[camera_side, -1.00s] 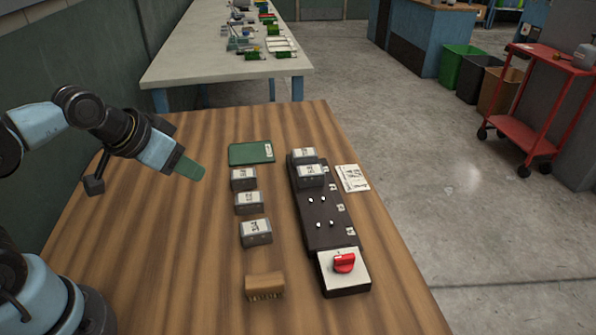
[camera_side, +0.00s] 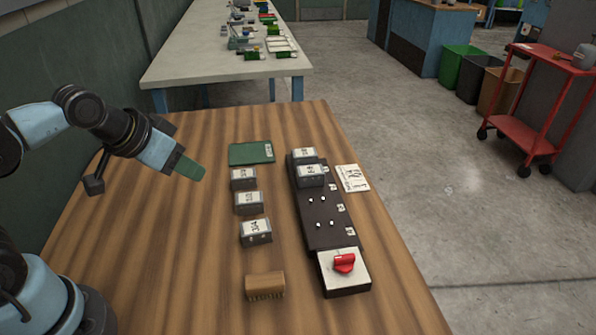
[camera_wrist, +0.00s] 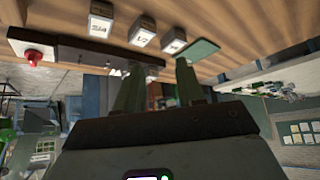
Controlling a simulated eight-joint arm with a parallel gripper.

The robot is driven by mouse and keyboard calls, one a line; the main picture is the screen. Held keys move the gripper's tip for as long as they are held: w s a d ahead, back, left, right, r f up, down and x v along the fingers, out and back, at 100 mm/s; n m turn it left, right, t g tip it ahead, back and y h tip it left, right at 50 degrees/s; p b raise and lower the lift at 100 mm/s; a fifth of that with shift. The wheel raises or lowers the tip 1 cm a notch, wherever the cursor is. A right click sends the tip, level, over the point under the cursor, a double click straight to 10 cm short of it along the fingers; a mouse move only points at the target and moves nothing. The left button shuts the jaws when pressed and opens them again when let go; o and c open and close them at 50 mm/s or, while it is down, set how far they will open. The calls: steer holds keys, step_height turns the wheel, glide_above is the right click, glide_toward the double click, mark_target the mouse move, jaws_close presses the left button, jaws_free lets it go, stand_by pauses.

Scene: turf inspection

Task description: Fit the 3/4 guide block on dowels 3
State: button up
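The 3/4 guide block (camera_side: 256,232), grey with a white label, stands on the wooden table, nearest in a column of three blocks. It also shows in the wrist view (camera_wrist: 101,22). A dark fixture strip (camera_side: 314,239) lies to its right with two pairs of bare white dowels (camera_side: 319,224) (camera_side: 311,200). I cannot read which pair is number 3.
Two other labelled blocks (camera_side: 249,203) (camera_side: 243,178) stand behind the 3/4 block. A green pad (camera_side: 251,153), a brown brush (camera_side: 265,286), a red knob (camera_side: 344,263) on a pale box and a paper sheet (camera_side: 352,178) lie around. The table's left part is clear.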

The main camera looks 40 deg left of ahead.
steer(key=o, duration=1)
steer(key=m+g, duration=0.7)
steer(key=m, duration=1.9)
glide_above(255, 227)
steer(key=f, duration=0.8)
steer(key=shift+s+d+f, duration=0.1)
steer(key=shift+d+f, duration=0.1)
steer(key=shift+f, duration=0.05)
steer(key=shift+a+f, duration=0.15)
steer(key=shift+f, duration=1.15)
steer(key=shift+a+f, duration=0.1)
steer(key=shift+f, duration=1.2)
